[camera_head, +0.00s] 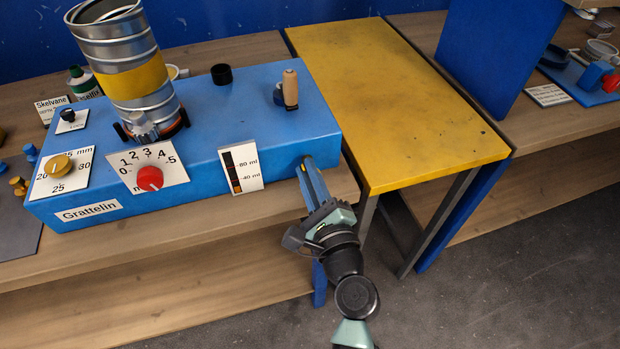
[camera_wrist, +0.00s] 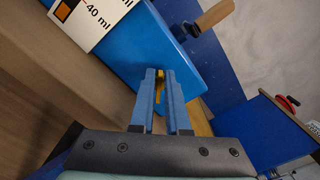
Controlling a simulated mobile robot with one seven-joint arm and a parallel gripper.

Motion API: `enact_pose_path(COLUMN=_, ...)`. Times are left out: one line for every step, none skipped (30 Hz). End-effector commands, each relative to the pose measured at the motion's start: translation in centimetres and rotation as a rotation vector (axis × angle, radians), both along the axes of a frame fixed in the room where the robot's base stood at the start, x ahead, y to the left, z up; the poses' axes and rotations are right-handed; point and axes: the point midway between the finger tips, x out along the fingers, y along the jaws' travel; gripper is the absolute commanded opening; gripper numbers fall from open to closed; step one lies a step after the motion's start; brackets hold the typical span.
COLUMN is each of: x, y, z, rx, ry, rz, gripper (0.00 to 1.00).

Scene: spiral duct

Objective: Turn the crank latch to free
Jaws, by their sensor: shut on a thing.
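My gripper (camera_head: 306,166) is at the right end of the blue box's (camera_head: 215,150) front. In the wrist view, its two blue fingers (camera_wrist: 161,78) are close together around a narrow yellow piece (camera_wrist: 160,84). Most of this piece is hidden by the fingers. A wooden handle (camera_head: 290,89) stands upright beside a small blue part (camera_head: 278,96) on top of the box, near its back right. The handle also shows in the wrist view (camera_wrist: 216,14), apart from my fingers. I cannot tell for sure which part is the crank latch.
A spiral metal duct (camera_head: 105,45) with a yellow band stands on the box. A red dial (camera_head: 149,178), a yellow knob (camera_head: 60,166) and a level scale (camera_head: 241,168) are on its front. A yellow table (camera_head: 400,100) stands right of the box, its top clear.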

Motion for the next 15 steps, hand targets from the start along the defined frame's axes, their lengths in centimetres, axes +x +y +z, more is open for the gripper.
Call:
enact_pose_path(x=-0.19, y=-0.40, z=-1.35, rx=-0.046, ry=0.002, rz=-0.010, gripper=0.00)
enact_pose_path(x=-0.19, y=-0.40, z=-1.41, rx=-0.075, ry=-0.007, rz=-0.009, gripper=0.00)
enact_pose_path(x=-0.20, y=-0.39, z=-1.42, rx=-0.109, ry=-0.019, rz=-0.010, gripper=0.00)
enact_pose_path(x=-0.20, y=-0.40, z=-1.44, rx=-0.137, ry=-0.028, rz=-0.010, gripper=0.00)
enact_pose_path(x=-0.20, y=-0.39, z=-1.48, rx=-0.164, ry=-0.036, rz=-0.011, gripper=0.00)
enact_pose_path(x=-0.20, y=-0.39, z=-1.52, rx=-0.199, ry=-0.048, rz=-0.011, gripper=0.00)
enact_pose_path(x=-0.20, y=-0.40, z=-1.55, rx=-0.226, ry=-0.057, rz=-0.011, gripper=0.00)
enact_pose_path(x=-0.20, y=-0.40, z=-1.55, rx=-0.252, ry=-0.065, rz=-0.012, gripper=0.00)
enact_pose_path(x=-0.20, y=-0.40, z=-1.57, rx=-0.286, ry=-0.077, rz=-0.012, gripper=0.00)
enact_pose_path(x=-0.20, y=-0.40, z=-1.61, rx=-0.310, ry=-0.084, rz=-0.013, gripper=0.00)
enact_pose_path(x=-0.19, y=-0.41, z=-1.62, rx=-0.334, ry=-0.092, rz=-0.013, gripper=0.00)
enact_pose_path(x=-0.19, y=-0.42, z=-1.63, rx=-0.365, ry=-0.102, rz=-0.013, gripper=0.00)
enact_pose_path(x=-0.19, y=-0.42, z=-1.63, rx=-0.389, ry=-0.110, rz=-0.013, gripper=0.00)
enact_pose_path(x=-0.19, y=-0.41, z=-1.63, rx=-0.410, ry=-0.117, rz=-0.013, gripper=0.00)
enact_pose_path(x=-0.19, y=-0.42, z=-1.65, rx=-0.438, ry=-0.125, rz=-0.013, gripper=0.00)
